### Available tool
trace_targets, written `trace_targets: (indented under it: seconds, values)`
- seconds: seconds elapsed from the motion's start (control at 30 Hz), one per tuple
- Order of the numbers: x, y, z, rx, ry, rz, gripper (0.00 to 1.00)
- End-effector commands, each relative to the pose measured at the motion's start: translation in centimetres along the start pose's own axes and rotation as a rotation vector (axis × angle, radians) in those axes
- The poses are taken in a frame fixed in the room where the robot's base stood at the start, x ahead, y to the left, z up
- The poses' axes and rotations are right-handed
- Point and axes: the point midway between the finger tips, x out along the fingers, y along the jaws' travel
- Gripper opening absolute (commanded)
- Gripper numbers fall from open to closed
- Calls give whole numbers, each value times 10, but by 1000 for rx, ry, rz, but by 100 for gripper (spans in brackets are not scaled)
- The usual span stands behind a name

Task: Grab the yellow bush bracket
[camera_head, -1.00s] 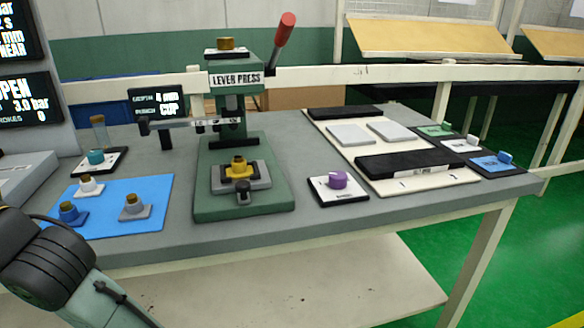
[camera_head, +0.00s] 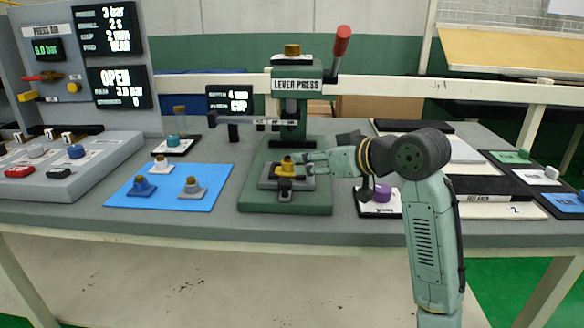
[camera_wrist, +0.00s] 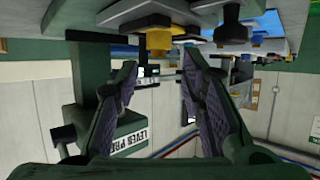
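The yellow bush bracket (camera_head: 286,170) sits on the grey fixture (camera_head: 265,182) of the green lever press, with a brownish bush on top. In the wrist view, which is upside down, the yellow bracket (camera_wrist: 158,40) hangs at the top middle, just beyond the fingertips. My gripper (camera_head: 308,160) reaches in from the right, close beside the bracket. In the wrist view, my gripper (camera_wrist: 160,65) has its two purple-padded fingers spread apart with nothing between them. I cannot tell whether a fingertip touches the bracket.
The lever press column (camera_head: 290,110) stands right behind the fixture, and a dark knob (camera_head: 285,187) is in front. A blue mat (camera_head: 150,202) with several brackets lies to the left. A purple knob (camera_head: 382,192) is on the right, partly behind my arm.

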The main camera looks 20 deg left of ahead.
Motion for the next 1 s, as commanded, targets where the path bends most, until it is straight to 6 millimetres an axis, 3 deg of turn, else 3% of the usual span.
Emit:
trace_targets:
  seconds: [0.5,0.77,1.0]
  values:
    - [65,0,-5,0,1,-1,37]
    - [69,1,-4,-1,2,1,37]
    - [69,1,-4,-1,2,1,22]
